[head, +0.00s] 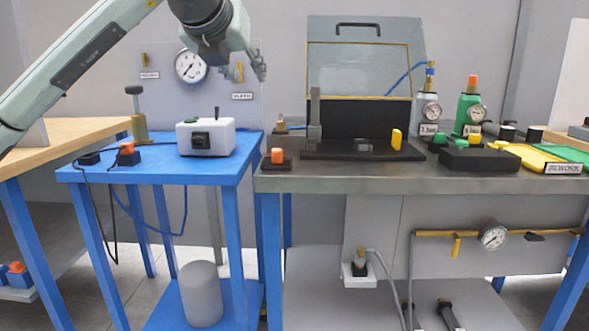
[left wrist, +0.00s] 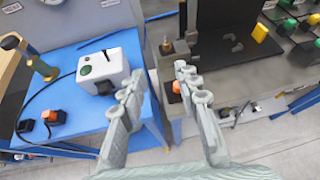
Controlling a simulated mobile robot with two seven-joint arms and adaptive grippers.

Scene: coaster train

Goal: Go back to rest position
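My left gripper (head: 259,68) is raised above the blue table (head: 166,175) in the head view, in front of the back panel. In the left wrist view its two fingers (left wrist: 160,108) are spread wide apart with nothing between them. Below and beyond it, a white box (left wrist: 103,68) with a dark front socket stands on the blue table; it also shows in the head view (head: 205,138). My right gripper is not in either view.
A grey workbench (head: 400,178) on the right holds an open black case (head: 362,100), an orange button block (head: 277,160), and green and grey bottles with gauges (head: 468,112). A brass stand (head: 138,122) is at the blue table's back. A grey cylinder (head: 201,293) stands on the lower shelf.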

